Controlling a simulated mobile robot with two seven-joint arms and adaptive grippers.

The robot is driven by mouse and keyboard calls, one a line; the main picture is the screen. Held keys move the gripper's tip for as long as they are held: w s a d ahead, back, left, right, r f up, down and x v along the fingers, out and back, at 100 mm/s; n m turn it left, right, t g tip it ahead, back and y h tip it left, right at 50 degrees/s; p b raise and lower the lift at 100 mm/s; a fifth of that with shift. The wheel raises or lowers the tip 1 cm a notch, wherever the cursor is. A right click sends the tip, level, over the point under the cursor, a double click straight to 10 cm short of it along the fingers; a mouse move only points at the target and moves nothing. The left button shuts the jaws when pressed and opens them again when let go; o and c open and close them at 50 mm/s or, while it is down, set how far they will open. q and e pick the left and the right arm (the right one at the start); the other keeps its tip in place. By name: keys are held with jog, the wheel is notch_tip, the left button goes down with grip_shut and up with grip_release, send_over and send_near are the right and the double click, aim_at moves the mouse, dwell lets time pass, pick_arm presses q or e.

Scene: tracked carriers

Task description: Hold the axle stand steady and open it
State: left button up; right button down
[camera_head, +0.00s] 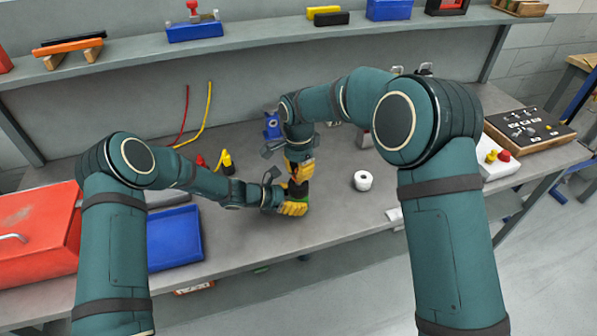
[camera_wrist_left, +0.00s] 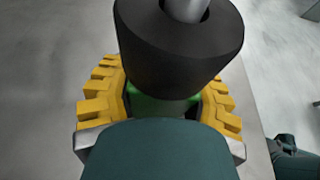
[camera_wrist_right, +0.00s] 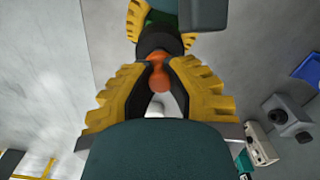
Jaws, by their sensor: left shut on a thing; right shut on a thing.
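The axle stand stands on the bench, with a black tapered part (camera_head: 297,189) above a green part (camera_head: 303,199). In the left wrist view its black part (camera_wrist_left: 180,45) has a grey pin in its top, and its green part (camera_wrist_left: 165,103) is between the yellow fingers. My left gripper (camera_head: 295,208) is shut on the green part, low down. My right gripper (camera_head: 300,172) comes from above and is shut on the stand's orange top piece (camera_wrist_right: 159,76), just over the black part (camera_wrist_right: 158,40). The fingers hide much of the stand.
A white roll (camera_head: 362,181) stands to the right. Yellow and red pieces (camera_head: 227,164) and a blue item (camera_head: 272,127) are behind. A blue tray (camera_head: 174,238) and a red toolbox (camera_head: 38,235) are at left. A control box (camera_head: 528,130) is at far right. The bench's front edge is close.

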jog(key=shift+r, duration=0.7)
jog(key=shift+r, duration=0.15)
jog(key=shift+r, duration=2)
pick_arm(q)
jog(key=o, duration=1.4)
jog(key=shift+c, duration=0.2)
